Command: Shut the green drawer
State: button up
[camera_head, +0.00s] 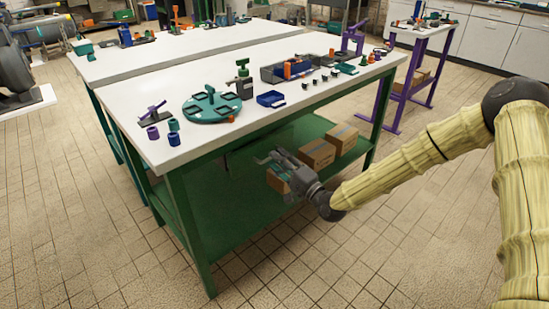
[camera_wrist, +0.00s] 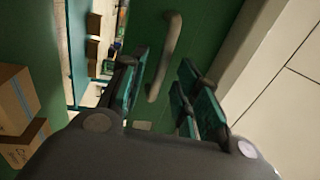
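In the wrist view, a green panel (camera_wrist: 205,28) carries a pale bar handle (camera_wrist: 168,52). It looks like the green drawer's front, but I cannot tell how far out it stands. My gripper (camera_wrist: 162,88) is open, its teal-padded fingers apart, with the handle lying ahead and between them. I cannot see contact with the handle. In the head view, my gripper (camera_head: 268,163) is below the tabletop at the near side of the green workbench (camera_head: 215,150). No drawer front or handle is clearly visible there.
Cardboard boxes (camera_head: 318,153) stand on the bench's green lower shelf (camera_head: 232,205), close to my gripper. The white tabletop (camera_head: 165,100) above holds several tools and parts. A purple-legged table (camera_head: 408,88) stands at the right. The tiled floor in front is clear.

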jog(key=shift+x, duration=1.25)
grip_shut()
